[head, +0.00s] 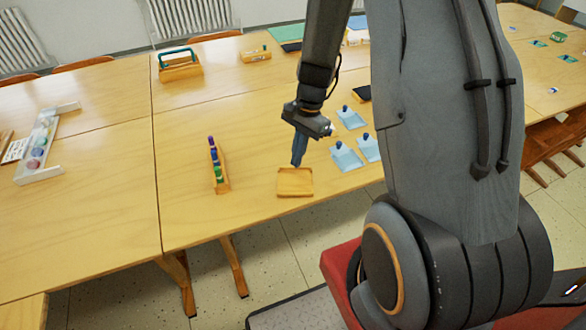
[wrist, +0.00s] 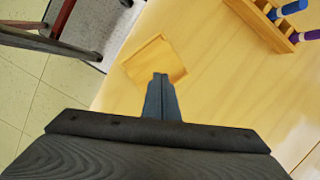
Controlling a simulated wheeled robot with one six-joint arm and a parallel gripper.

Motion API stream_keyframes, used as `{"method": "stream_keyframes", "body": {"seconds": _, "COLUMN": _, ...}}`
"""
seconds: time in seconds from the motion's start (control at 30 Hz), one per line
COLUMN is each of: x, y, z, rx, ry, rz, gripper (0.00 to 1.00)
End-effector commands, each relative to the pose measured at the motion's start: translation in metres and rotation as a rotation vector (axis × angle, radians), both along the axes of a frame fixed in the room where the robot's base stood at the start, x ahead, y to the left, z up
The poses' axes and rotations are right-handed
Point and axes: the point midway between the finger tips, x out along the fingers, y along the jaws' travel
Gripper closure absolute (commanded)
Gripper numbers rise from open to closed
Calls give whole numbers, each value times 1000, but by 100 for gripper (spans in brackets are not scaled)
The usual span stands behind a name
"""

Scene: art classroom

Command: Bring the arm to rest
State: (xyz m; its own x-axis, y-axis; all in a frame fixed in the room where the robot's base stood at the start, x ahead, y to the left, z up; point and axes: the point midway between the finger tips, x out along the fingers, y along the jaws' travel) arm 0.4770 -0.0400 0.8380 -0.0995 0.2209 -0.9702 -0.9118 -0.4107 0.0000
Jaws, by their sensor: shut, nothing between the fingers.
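My gripper (head: 297,160) points down over the near part of the wooden table (head: 250,135), just above and behind a small wooden tray (head: 295,182). In the wrist view my gripper (wrist: 160,78) has its two fingers together with nothing between them. The tray (wrist: 158,57) lies beyond the fingertips there and looks empty. My arm is stretched out over the table, bent downward at the wrist. I cannot tell the exact gap between the fingertips and the table.
A wooden rack with several coloured bottles (head: 218,180) stands left of the tray. Light blue squares with dark blue-topped items (head: 346,158) lie to the right. A wooden carrier with a teal handle (head: 180,70) stands farther back. A long rack of coloured pots (head: 38,145) is at far left.

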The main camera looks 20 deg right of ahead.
Motion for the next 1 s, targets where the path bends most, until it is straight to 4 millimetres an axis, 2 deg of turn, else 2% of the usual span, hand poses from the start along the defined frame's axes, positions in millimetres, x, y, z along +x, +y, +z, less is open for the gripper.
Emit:
{"method": "stream_keyframes", "body": {"seconds": 0.1, "x": 3, "y": -4, "z": 19, "rx": -1, "ry": -4, "rz": 0, "gripper": 100}}
{"method": "stream_keyframes", "body": {"seconds": 0.3, "x": 5, "y": -9, "z": 40, "rx": 0, "ry": -2, "rz": 0, "gripper": 100}}
{"method": "stream_keyframes", "body": {"seconds": 0.63, "x": 2, "y": -8, "z": 51, "rx": -5, "ry": -11, "rz": 30, "gripper": 100}}
{"method": "stream_keyframes", "body": {"seconds": 0.77, "x": -11, "y": 1, "z": 70, "rx": -31, "ry": -60, "rz": 175, "gripper": 100}}
{"method": "stream_keyframes", "body": {"seconds": 1.0, "x": -58, "y": 24, "z": 119, "rx": -118, "ry": -205, "rz": 659, "gripper": 100}}
